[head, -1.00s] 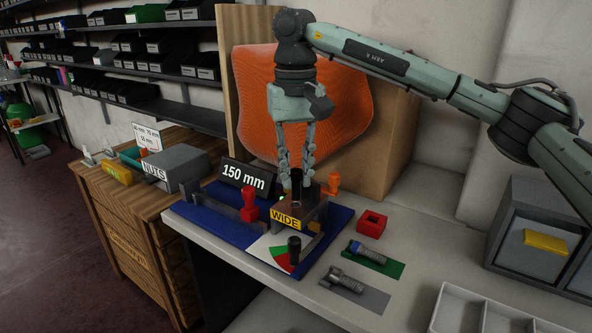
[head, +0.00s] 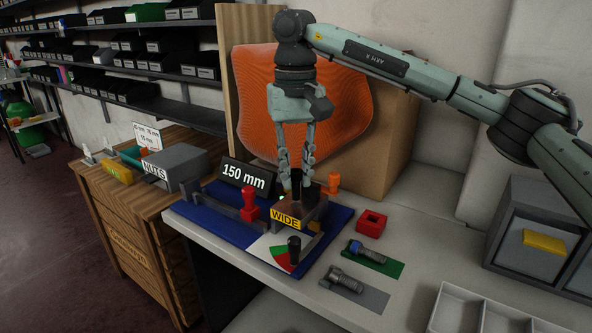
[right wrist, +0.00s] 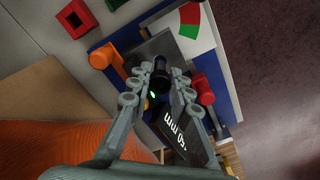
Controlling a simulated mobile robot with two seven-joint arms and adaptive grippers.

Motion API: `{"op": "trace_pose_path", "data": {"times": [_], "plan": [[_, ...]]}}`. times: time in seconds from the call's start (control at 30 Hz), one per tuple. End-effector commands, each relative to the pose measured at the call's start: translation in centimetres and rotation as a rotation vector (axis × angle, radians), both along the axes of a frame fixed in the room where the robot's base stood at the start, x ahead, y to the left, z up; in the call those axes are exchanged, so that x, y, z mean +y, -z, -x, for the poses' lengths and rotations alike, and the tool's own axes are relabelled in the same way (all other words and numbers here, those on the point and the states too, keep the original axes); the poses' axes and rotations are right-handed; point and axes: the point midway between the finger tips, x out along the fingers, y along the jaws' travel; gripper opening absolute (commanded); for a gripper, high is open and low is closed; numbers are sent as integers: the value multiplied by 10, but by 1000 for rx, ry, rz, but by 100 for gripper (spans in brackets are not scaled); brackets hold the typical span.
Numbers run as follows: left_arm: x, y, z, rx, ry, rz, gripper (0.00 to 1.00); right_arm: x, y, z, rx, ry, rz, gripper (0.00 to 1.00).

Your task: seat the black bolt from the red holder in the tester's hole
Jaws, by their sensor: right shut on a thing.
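The black bolt (head: 296,180) stands upright at the tester (head: 313,212), the block with the yellow WIDE label. My right gripper (head: 296,186) points down over the tester and is shut on the bolt. In the right wrist view the bolt (right wrist: 160,82) shows as a dark cylinder between the fingertips (right wrist: 161,76). The bolt's lower end and the tester's hole are hidden, so I cannot tell how deep it sits. The red holder (head: 372,223) is to the right of the tester, with an empty dark opening. My left gripper is not in view.
A red handle (head: 250,201) and an orange one (head: 334,183) flank the tester on the blue base (head: 223,228). A black knob (head: 294,250) stands at the dial in front. The 150 mm sign (head: 244,178) is behind. Two metal bolts lie on the green and grey strips.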

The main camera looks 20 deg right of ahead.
Motion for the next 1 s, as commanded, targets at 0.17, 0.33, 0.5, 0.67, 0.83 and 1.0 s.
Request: {"op": "trace_pose_path", "data": {"times": [0.17, 0.33, 0.5, 0.67, 0.83, 1.0], "plan": [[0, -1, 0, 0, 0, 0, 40, 0, -1, 0, -1, 0, 0, 0], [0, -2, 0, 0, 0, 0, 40, 0, 0, 0, 0, 0, 0, 0], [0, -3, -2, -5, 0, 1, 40, 0, 0, 0, -1, 0, 0, 0], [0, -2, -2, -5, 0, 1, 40, 0, 2, 0, -1, 0, 0, 0], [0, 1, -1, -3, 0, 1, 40, 0, 6, 0, -1, 0, 0, 0], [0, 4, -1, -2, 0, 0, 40, 0, 10, 0, -1, 0, 0, 0]]}}
